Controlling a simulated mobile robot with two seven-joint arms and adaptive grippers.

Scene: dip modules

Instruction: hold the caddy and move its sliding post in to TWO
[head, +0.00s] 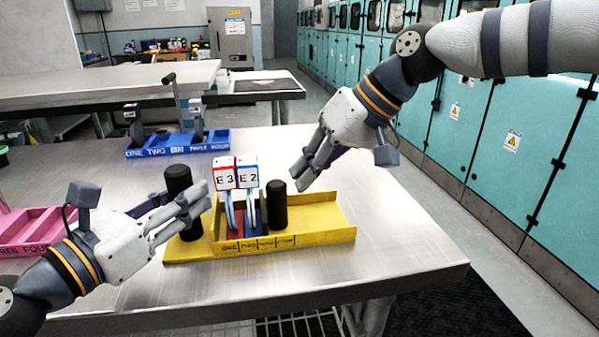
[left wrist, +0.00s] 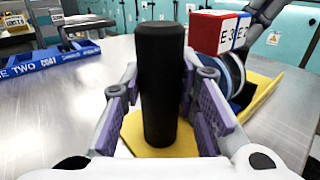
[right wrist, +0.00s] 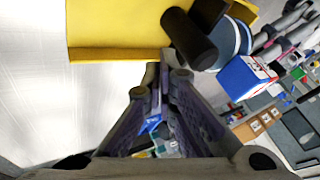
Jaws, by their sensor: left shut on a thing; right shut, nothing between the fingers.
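The yellow caddy (head: 325,232) lies on the steel table, with labels reading ONE to FOUR along its front edge. Two modules stand in it: red E3 (head: 224,176) by ONE and blue-framed E2 (head: 248,175) by TWO. A black sliding post (head: 278,205) stands right of E2, roughly behind FOUR; it also shows in the right wrist view (right wrist: 190,40). My left gripper (head: 192,205) is shut on the black handle post (left wrist: 160,85) at the caddy's left end. My right gripper (head: 306,178) is shut and empty, above and right of the sliding post, apart from it.
A blue caddy (head: 178,145) with labels and its own posts stands farther back. A pink caddy (head: 35,228) lies at the left edge, partly behind my left arm. The table right of the yellow caddy is clear up to its edge.

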